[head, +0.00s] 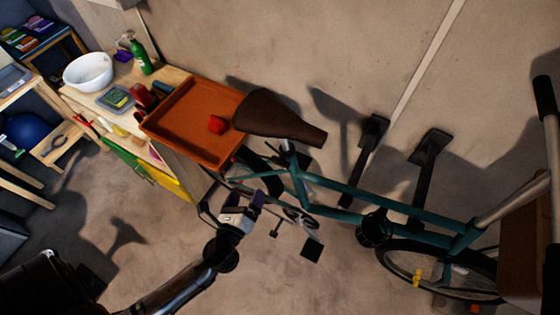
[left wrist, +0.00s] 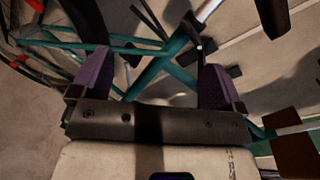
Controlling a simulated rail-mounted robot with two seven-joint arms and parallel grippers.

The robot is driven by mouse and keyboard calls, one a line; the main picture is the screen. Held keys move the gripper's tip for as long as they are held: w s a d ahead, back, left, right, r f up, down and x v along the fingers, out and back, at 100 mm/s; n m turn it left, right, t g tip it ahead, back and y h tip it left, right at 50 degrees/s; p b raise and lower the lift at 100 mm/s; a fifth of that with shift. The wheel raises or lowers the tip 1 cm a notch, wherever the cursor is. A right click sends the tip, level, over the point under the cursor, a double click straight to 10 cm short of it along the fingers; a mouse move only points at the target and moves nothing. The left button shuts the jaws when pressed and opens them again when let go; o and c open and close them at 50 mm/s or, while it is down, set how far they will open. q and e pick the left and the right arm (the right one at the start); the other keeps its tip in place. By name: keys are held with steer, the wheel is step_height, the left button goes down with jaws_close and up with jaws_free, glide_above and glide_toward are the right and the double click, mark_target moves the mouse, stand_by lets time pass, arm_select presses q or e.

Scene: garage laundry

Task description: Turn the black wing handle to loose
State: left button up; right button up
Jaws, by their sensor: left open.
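A teal bicycle (head: 350,194) with a brown saddle (head: 272,117) stands by the wall. In the left wrist view, a small black piece (left wrist: 200,46) shows where the silver seat post (left wrist: 208,10) meets the teal frame (left wrist: 155,68); it may be the black wing handle, but its shape and angle are unclear. In the head view I cannot make the handle out. My left gripper (head: 243,203) is beside the frame, below the saddle. Its purple fingers (left wrist: 155,85) are apart, with nothing held between them. The black piece lies beyond the fingertips. My right gripper is not in view.
A white bowl (head: 88,72) and a green bottle (head: 141,57) are farther left. Two black brackets (head: 373,131) (head: 430,147) jut from the wall.

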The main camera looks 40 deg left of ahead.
mark_target(278, 165)
arm_select(q)
steer(key=w+m+h, duration=0.1)
steer(key=w+m, duration=0.2)
steer(key=w, duration=0.1)
steer(key=w+d+r+m+t+h+p, duration=0.1)
steer(key=w+m, duration=0.2)
steer(key=w, duration=0.1)
steer(key=w+m+h, duration=0.1)
steer(key=w+m, duration=0.2)
steer(key=w, duration=0.2)
steer(key=shift+d+r+m+t+p, duration=0.2)
steer(key=shift+d+m+t+p, duration=0.1)
steer(key=shift+m+t+p, duration=0.1)
steer(key=shift+w+a, duration=0.15)
steer(key=shift+w, duration=0.6)
steer(key=c, duration=0.9)
steer(key=shift+c, duration=0.2)
